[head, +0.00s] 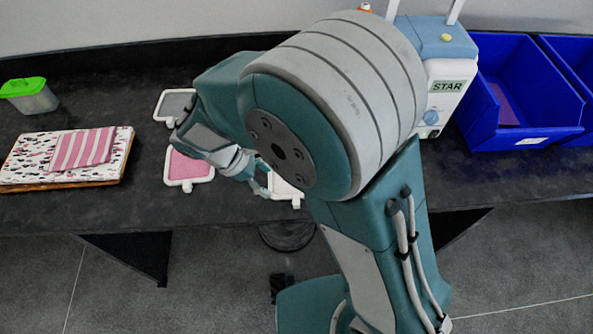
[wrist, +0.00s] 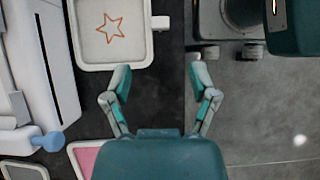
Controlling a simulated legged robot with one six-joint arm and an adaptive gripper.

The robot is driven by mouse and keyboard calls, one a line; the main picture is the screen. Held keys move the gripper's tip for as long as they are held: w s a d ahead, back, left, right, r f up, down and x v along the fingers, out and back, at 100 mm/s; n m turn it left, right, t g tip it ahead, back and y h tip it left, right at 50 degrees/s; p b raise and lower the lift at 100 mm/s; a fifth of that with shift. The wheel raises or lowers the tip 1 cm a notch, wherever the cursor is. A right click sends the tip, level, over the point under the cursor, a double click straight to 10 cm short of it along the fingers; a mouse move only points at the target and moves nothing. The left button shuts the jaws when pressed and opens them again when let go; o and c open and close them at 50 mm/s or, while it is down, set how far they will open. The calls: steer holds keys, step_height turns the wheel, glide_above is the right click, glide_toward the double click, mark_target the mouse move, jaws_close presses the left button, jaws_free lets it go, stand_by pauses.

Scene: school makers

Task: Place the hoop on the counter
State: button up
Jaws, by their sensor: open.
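Several framed square hoops lie flat on the dark counter (head: 80,212). The hoop with an orange star on white cloth (wrist: 83,50) is at the top of the wrist view; in the head view my arm partly hides a white hoop (head: 285,188). A pink hoop (head: 188,168) and a grey hoop (head: 175,106) lie to its left; both also show at the lower left of the wrist view. My gripper (wrist: 162,80) is open and empty, above the counter's front edge, beside the star hoop and apart from it. Which hoop is meant, I cannot tell.
A white and blue machine marked STAR (head: 447,85) stands behind my arm. Blue bins (head: 545,85) are at the right. A patterned board with folded striped cloth (head: 85,150) and a green-lidded box (head: 30,97) sit at the left. Counter between board and hoops is clear.

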steer(key=s+d+r+m+t+y, duration=0.2)
steer(key=s+d+r+m+y, duration=0.1)
steer(key=d+r+m, duration=0.6)
steer(key=s+d+r+m+t+y, duration=0.3)
steer(key=s+d+r+m, duration=0.2)
steer(key=d+r+m, duration=0.4)
steer(key=shift+s+d+t+y, duration=0.2)
steer(key=shift+d+t+y, duration=0.1)
steer(key=shift+d, duration=0.45)
